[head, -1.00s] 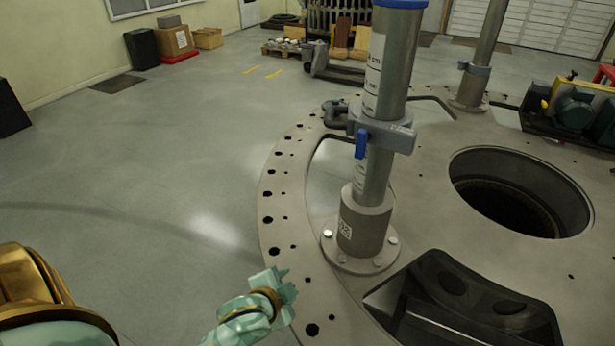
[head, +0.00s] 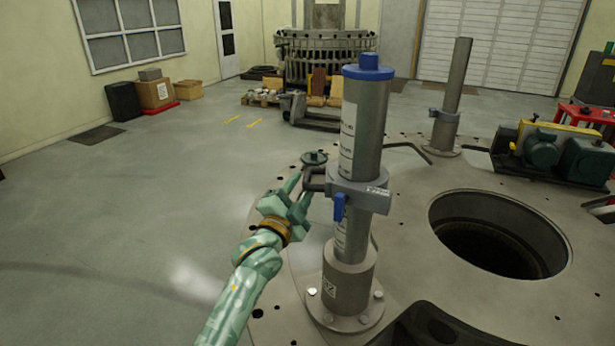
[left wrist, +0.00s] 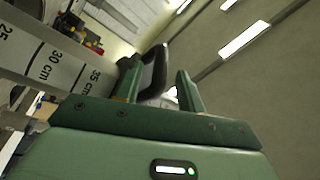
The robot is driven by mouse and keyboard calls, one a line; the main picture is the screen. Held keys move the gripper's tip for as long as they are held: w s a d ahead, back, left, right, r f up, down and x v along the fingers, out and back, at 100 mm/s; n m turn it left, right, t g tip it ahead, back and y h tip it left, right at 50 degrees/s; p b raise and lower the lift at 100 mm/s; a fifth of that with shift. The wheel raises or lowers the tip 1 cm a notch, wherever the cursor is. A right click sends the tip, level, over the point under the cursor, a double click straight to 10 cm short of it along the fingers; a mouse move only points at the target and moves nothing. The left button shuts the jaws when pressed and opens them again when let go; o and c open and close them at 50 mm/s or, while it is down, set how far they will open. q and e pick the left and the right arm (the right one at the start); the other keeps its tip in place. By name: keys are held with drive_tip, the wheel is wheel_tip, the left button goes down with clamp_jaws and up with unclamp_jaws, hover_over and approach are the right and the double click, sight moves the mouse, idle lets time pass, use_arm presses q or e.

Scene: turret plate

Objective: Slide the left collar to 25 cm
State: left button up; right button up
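The near steel post (head: 362,125) has a blue cap and a printed scale. A grey collar (head: 362,196) with a blue lever (head: 339,206) sits around it, above the flanged base. A dark loop handle (head: 314,179) juts from the collar's left side. My left gripper (head: 297,192) is open just left of this handle. In the left wrist view the black handle (left wrist: 155,72) shows between the spread fingers (left wrist: 160,88), closer to the left one; I cannot tell whether it touches. The scale (left wrist: 60,62) there shows 25, 30 and 35 cm; the collar's reading is unclear. My right gripper is out of view.
A second post (head: 455,85) with its own collar stands farther back right. The turret plate (head: 405,262) has a large round hole (head: 500,240). A motor unit (head: 560,150) is at the right. Open floor lies to the left.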

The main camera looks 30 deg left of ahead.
sight(308, 174)
use_arm(q)
drive_tip(key=x, duration=0.4)
drive_tip(key=shift+w, duration=0.2)
drive_tip(key=shift+r, duration=0.1)
clamp_jaws()
wheel_tip(308, 174, down, 20)
drive_tip(key=b, duration=1.1)
drive_tip(key=shift+f+b, duration=0.2)
drive_tip(key=shift+b, duration=0.15)
drive_tip(key=shift+s, duration=0.1)
unclamp_jaws()
drive_tip(key=shift+f, duration=0.1)
